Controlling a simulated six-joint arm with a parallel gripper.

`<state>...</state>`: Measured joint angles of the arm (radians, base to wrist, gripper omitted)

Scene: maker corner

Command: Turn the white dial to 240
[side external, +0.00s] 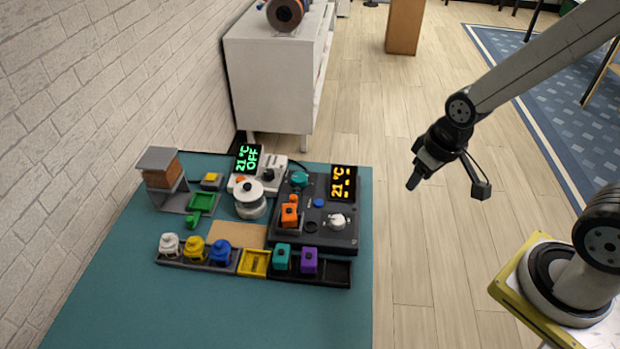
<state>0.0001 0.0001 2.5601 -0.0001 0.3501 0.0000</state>
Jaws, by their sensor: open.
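A white dial (338,221) sits on the front right of the black device (316,238). The device's amber display (342,182) reads 21 °C with dashes below it. The mark or angle of the dial is too small to read. My gripper (447,186) is open and empty, with its two fingers spread apart. It hangs in the air to the right of the black device, clear of the dial.
A white device with a green display (247,158) reading 21 °C OFF stands behind. An orange block (289,212), a teal knob (300,179) and a blue button (318,202) are near the dial. A tray with coloured pieces (225,264) lies in front. The teal mat's front (220,315) is clear.

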